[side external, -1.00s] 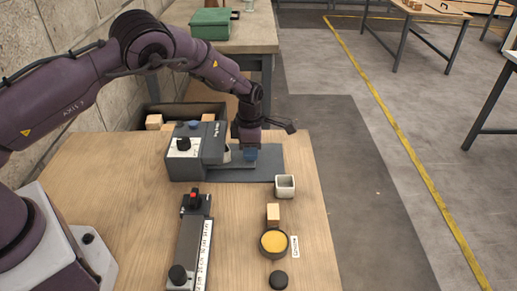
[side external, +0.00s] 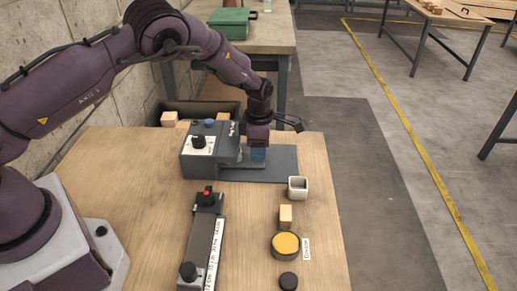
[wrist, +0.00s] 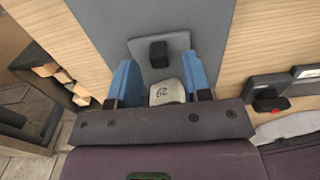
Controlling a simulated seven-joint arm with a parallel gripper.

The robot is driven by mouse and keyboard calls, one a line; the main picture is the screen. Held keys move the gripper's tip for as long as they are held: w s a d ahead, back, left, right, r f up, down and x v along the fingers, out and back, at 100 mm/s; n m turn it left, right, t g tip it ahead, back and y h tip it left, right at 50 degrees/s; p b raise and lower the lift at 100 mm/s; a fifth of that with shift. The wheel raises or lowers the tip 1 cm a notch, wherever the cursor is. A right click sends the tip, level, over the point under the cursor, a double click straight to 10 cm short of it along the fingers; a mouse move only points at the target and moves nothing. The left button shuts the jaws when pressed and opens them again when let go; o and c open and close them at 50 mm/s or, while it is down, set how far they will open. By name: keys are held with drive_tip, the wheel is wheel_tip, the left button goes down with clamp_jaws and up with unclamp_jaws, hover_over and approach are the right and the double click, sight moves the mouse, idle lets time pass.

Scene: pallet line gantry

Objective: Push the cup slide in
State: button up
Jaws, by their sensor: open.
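The cup slide (wrist: 174,66) is a light grey plate with a black knob (wrist: 158,53), seen in the wrist view. A whitish cup-like piece (wrist: 167,91) with a dark mark sits between my fingers, partly hidden by the gripper body. My gripper (wrist: 160,78) is open, with a blue finger on each side of the slide area. In the side view my gripper (side external: 258,154) is low, just right of the grey dial machine (side external: 202,160), and covers much of the slide. I cannot tell whether the fingers touch the slide.
A dark grey base plate (side external: 285,163) extends right of the machine. A square white cup (side external: 298,188), a wooden block (side external: 286,215), a yellow-topped round tin (side external: 285,245) and a black puck (side external: 288,280) stand nearer. A long device with a red button (side external: 207,194) lies left of them.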

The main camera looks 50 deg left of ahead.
wheel_tip(320, 180, up, 12)
idle(0.3)
